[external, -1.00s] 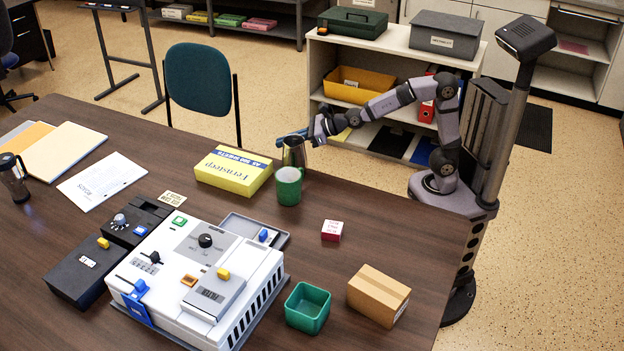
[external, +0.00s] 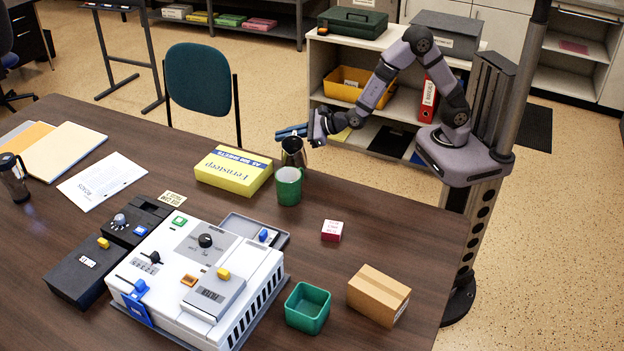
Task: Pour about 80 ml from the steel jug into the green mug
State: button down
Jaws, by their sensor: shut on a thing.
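The steel jug (external: 293,152) is just behind the green mug (external: 288,187) at the far edge of the table, and the mug hides its lower part. My gripper (external: 303,134) is shut on the jug at its upper right side. The jug looks about upright; I cannot tell whether its base touches the table. The green mug stands upright on the table, its light inside showing at the top. No stream of liquid shows between jug and mug.
A yellow paper pack (external: 233,170) lies close to the left of the mug. A small red and white box (external: 332,230), a green open bin (external: 307,307) and a cardboard box (external: 378,295) stand nearer. A white machine (external: 200,270) fills the front middle.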

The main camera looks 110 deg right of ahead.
jog(key=w+a+r+n+h+p, duration=0.2)
jog(key=a+r+n+p, duration=0.3)
jog(key=r+p, duration=0.4)
jog(key=n+h+p, duration=0.1)
jog(key=p, duration=0.4)
jog(key=shift+w+a+r+h, duration=0.15)
jog(key=shift+w+a+h, duration=0.15)
jog(key=shift+a+h, duration=0.1)
jog(key=shift+w+a, duration=0.1)
jog(key=shift+a, duration=0.05)
jog(key=shift+n, duration=0.3)
jog(key=shift+a+r+p, duration=0.25)
jog(key=shift+r+p, duration=0.05)
jog(key=shift+p, duration=0.1)
jog(key=shift+w+a+r+n, duration=0.1)
jog(key=shift+w+r+n, duration=0.05)
jog(key=shift+n, duration=0.15)
jog(key=shift+a+r+h, duration=0.2)
jog(key=shift+h, duration=0.2)
